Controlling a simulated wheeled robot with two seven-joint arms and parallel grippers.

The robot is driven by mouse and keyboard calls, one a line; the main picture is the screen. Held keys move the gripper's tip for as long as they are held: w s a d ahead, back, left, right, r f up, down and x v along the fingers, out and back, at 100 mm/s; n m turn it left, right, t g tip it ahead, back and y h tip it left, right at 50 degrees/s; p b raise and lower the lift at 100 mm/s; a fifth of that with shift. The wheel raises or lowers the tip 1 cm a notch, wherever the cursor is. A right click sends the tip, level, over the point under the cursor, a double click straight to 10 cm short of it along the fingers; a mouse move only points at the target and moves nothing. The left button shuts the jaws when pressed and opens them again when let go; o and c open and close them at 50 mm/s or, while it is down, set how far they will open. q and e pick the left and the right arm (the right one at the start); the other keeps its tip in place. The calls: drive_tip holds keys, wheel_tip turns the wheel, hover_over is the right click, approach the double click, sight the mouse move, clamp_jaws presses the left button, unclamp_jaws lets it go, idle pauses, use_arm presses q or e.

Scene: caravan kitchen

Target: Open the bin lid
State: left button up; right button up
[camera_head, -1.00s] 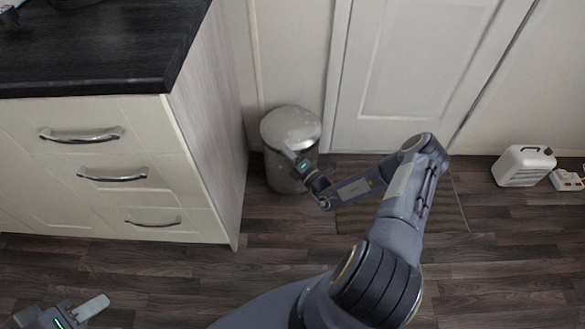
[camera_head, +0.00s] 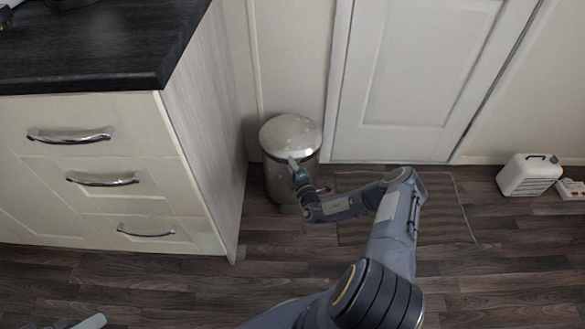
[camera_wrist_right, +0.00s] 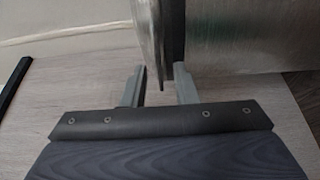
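The metal bin (camera_head: 281,184) stands on the floor between the drawer unit and the door. Its round lid (camera_head: 291,133) lies down on top. My right gripper (camera_head: 293,163) is at the lid's near rim. In the right wrist view my right gripper (camera_wrist_right: 160,72) has its two fingers apart. The lid's edge (camera_wrist_right: 152,35) reaches between the fingertips; I cannot tell if they touch it. The bin's body (camera_wrist_right: 235,35) is to the right, past a dark gap. My left gripper (camera_head: 85,323) is mostly cut off at the bottom left, its opening unclear.
The drawer unit (camera_head: 90,180) with a black worktop (camera_head: 80,50) stands close left of the bin. A closed white door (camera_head: 425,65) is behind to the right. A white canister (camera_head: 528,174) stands far right.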

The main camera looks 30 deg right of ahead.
clamp_jaws()
idle(1.4)
